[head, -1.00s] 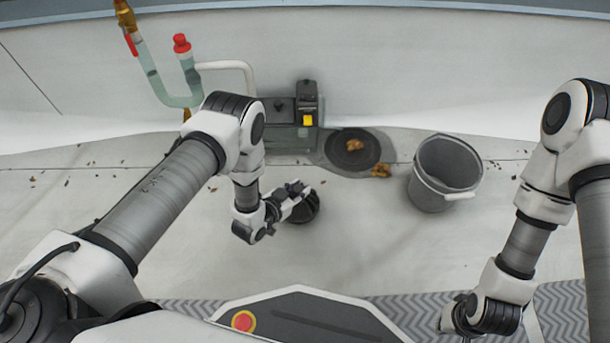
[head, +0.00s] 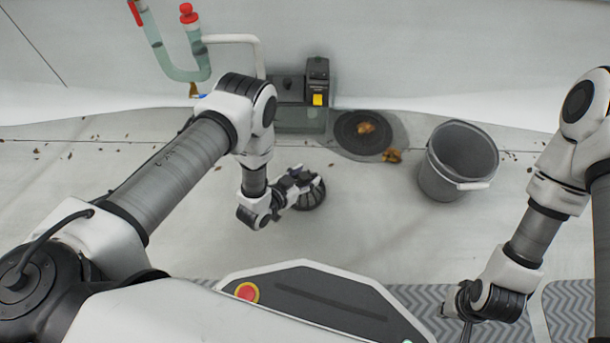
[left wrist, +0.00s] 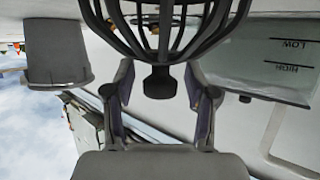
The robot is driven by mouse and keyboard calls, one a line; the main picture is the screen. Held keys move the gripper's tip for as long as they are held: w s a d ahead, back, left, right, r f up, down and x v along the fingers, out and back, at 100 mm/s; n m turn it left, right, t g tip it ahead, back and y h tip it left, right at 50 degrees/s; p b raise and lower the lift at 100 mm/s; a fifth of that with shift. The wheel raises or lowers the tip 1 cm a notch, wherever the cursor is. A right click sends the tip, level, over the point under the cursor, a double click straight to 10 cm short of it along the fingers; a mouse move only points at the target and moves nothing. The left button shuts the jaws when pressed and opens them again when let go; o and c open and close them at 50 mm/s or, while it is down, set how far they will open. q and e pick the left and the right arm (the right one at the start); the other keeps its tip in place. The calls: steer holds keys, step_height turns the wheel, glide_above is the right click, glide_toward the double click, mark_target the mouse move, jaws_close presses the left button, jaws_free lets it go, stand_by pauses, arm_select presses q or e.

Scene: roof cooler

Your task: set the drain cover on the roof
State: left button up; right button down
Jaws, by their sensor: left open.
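The drain cover (head: 311,194), a dark ribbed dome, sits on the pale roof left of the bucket. In the left wrist view its cage (left wrist: 165,28) fills the top, and its knob (left wrist: 160,82) shows between my fingers. My left gripper (head: 294,181) is at the cover; in the left wrist view its fingers (left wrist: 160,98) stand apart on either side of the knob with gaps, not gripping it. The round drain (head: 350,140) lies near the wall with brown leaves (head: 367,128) on it. My right gripper (head: 464,308) is low at the right, its fingers mostly hidden.
A grey bucket (head: 437,178) stands right of the drain. More leaves (head: 391,155) lie beside the drain. A black box with a yellow tag (head: 317,99) and a pipe with red caps (head: 189,12) stand behind. Bare roof lies between cover and bucket.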

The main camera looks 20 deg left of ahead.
arm_select(q)
steer(key=p+v, duration=0.7)
steer(key=v, duration=0.5)
steer(key=shift+a+r, duration=0.1)
steer(key=s+a+r+n+g+y, duration=0.2)
steer(key=s+r+g, duration=0.2)
steer(key=s+g, duration=0.2)
steer(key=s+a+r+n+g+y, duration=0.2)
steer(key=s+g, duration=0.4)
steer(key=s, duration=0.5)
step_height(320, 180, up, 3)
steer(key=shift+a+f+n+y, duration=0.2)
steer(key=shift+a+n+y, duration=0.25)
steer(key=shift+a, duration=0.35)
